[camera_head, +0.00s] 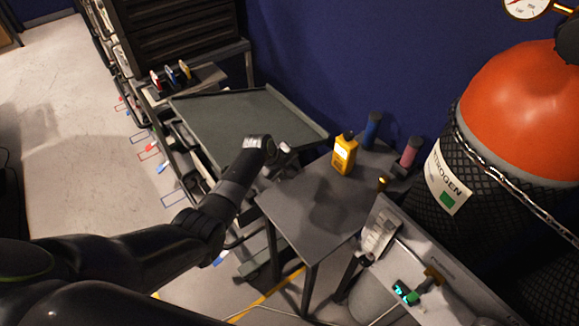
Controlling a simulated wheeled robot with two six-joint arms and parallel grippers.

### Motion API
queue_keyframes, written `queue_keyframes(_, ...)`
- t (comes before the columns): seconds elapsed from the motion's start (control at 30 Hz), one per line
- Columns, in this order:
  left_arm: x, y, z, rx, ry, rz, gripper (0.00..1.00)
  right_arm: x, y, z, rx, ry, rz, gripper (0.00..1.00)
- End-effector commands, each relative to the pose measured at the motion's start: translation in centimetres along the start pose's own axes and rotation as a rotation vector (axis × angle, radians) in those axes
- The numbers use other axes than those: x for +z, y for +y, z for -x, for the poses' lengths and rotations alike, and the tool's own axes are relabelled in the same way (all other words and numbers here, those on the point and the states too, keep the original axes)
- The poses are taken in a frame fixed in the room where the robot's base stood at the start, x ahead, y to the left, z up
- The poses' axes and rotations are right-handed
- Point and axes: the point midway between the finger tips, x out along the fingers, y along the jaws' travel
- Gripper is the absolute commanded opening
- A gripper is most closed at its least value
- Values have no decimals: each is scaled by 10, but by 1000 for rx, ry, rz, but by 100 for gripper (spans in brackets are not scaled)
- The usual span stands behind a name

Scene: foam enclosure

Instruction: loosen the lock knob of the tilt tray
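The tilt tray (235,112) is a dark grey-green panel with a raised rim, sloping beside the dark drawer cabinet. My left arm reaches in from the lower left, and its gripper (284,150) is at the tray's lower right corner. The gripper looks close to or against the tray's edge; I cannot tell whether it touches. The lock knob cannot be made out and may be hidden behind the gripper. The fingers are too small and dark to show whether they are open or shut. My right gripper is not in view.
A large orange-topped nitrogen tank (520,110) stands at right. A grey panel (440,275) is in front. Floor is open at left.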

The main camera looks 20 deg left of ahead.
Motion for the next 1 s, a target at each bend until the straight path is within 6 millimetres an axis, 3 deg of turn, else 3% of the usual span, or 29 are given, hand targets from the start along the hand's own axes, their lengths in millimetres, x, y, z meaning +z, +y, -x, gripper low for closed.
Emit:
queue_keyframes(0.53, -1, 0, 0, 26, 3, -2, 15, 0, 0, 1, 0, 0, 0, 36)
queue_keyframes(0.57, -1, 0, 0, 26, 3, -2, 41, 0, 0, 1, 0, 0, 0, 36)
queue_keyframes(0.7, -1, 0, 0, 25, 2, -2, 59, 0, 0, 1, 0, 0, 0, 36)
queue_keyframes(1.0, 0, 0, 1, 24, 1, -1, 59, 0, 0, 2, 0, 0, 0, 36)
